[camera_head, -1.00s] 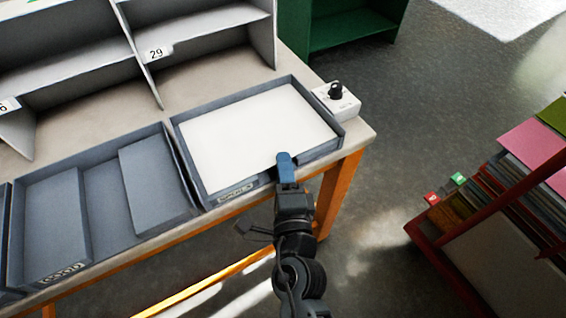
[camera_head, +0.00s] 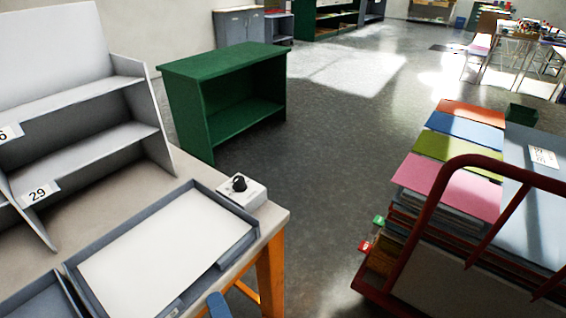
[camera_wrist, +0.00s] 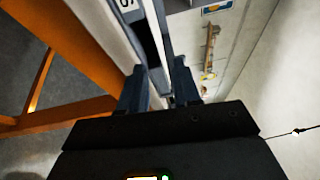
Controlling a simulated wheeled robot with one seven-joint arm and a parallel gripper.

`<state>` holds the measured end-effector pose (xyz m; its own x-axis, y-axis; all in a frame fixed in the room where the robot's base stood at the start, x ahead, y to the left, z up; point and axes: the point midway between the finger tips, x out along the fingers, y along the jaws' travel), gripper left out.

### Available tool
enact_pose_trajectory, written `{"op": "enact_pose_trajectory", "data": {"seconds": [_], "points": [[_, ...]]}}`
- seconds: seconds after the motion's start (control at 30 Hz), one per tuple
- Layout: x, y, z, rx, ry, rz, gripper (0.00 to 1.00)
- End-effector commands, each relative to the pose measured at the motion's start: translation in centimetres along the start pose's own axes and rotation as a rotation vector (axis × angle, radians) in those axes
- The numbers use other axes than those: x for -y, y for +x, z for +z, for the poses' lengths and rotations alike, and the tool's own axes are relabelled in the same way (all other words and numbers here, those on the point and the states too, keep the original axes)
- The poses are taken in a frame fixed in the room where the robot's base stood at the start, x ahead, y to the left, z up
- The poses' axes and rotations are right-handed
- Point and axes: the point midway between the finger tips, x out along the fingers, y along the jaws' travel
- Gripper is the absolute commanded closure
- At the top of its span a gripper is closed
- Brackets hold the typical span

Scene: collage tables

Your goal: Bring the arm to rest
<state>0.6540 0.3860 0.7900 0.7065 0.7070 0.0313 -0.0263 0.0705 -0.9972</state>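My gripper (camera_wrist: 158,72) shows in the wrist view with its two dark blue fingers apart and nothing held between them. In the head view only a blue piece of my gripper (camera_head: 217,306) shows at the bottom edge, by the near corner of a grey tray (camera_head: 241,247). The rest of my arm is out of the head view. I cannot tell whether the gripper touches the table edge.
The tray, holding a white sheet (camera_head: 165,255), lies on the table (camera_head: 277,215) beside a white box with a black knob (camera_head: 243,192). A red-framed rack (camera_head: 448,162) of coloured boards stands right. A green shelf (camera_head: 225,90) stands behind. Floor between is clear.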

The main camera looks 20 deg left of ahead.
Motion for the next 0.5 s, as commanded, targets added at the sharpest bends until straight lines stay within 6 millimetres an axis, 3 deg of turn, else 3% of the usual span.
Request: {"op": "enact_pose_trajectory", "data": {"seconds": [0.13, 0.23, 0.5], "points": [[-0.5, -1.3, -1.1, -0.022, 0.105, 0.016, 0.68], [-1.4, -4.2, -3.4, -0.076, 0.357, 0.039, 0.68], [-2.3, -16.9, -9.5, -0.314, 1.480, -0.039, 0.68]]}}
